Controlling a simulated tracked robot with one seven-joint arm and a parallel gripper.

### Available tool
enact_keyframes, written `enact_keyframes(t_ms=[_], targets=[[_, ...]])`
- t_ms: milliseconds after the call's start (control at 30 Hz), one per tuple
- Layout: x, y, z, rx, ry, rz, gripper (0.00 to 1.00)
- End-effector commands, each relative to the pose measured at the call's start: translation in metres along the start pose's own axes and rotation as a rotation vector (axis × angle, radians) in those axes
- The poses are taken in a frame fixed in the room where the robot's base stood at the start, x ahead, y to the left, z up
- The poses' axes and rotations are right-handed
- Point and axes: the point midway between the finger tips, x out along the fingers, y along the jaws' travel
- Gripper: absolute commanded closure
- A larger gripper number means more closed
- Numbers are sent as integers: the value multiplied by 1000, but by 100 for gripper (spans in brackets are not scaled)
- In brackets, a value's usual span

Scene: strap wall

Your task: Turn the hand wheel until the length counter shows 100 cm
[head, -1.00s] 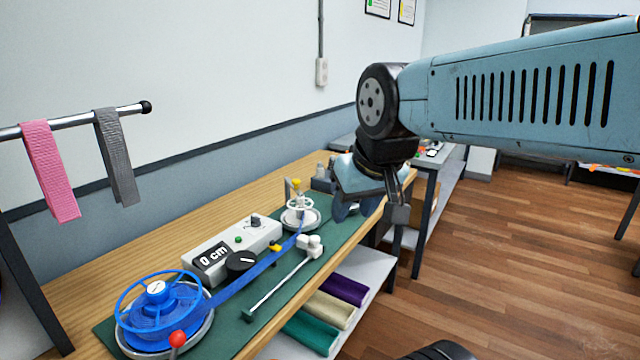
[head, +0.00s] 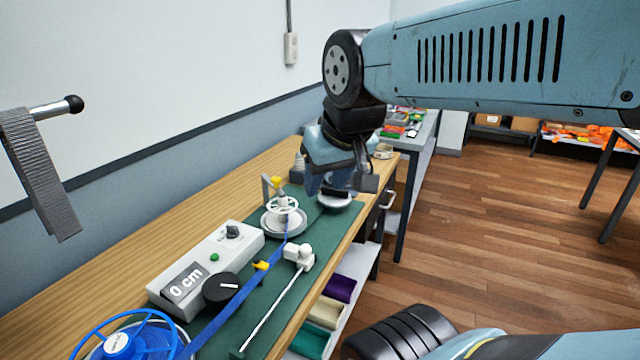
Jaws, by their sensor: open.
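The length counter (head: 184,283) on a white box reads 0 cm. A round black knob with a white line (head: 222,291) is at the box's front corner. A small white spoked wheel (head: 283,206) stands on a round grey base toward the far end of the green mat. A blue strap (head: 240,297) runs from it to a large blue spoked reel (head: 125,345), cut off at the lower left. I cannot tell for certain which wheel is the hand wheel. My gripper (head: 342,192) is open and empty, pointing down, right of the white wheel and apart from it.
The white box (head: 240,238) also has a green button and a small dark knob. A white rod with a block (head: 298,255) lies along the mat's right side. A grey dish (head: 334,203) is beneath my gripper. Strap rolls (head: 325,312) lie on the shelf below.

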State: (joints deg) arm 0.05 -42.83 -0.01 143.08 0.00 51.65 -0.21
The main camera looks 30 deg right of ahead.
Motion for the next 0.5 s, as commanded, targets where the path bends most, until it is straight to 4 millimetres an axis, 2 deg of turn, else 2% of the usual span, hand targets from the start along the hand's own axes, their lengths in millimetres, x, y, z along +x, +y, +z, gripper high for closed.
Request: enact_keyframes(t_ms=[167, 500], targets=[[2, 4, -18, -33, -25, 7, 57], [23, 34, -90, -189, -131, 15, 57]])
